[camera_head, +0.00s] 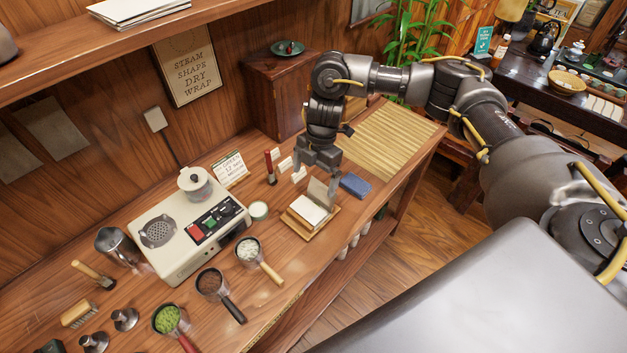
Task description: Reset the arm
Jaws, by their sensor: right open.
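My right gripper (318,186) points down over the workbench, just above and behind a small wooden tray (293,221) with a stack of white sheets (308,210). A pale flat piece shows close by the fingertips; I cannot tell whether it touches them. The jaws are open. My right arm reaches in from the right side of the picture. My left gripper is not in view.
A steamer machine (185,255) with a lidded pot (195,183) stands left. Handled cups, including a white-filled one (248,250), line the front. A blue block (355,185) and a bamboo mat (385,140) lie right. A wooden cabinet (275,95) stands behind.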

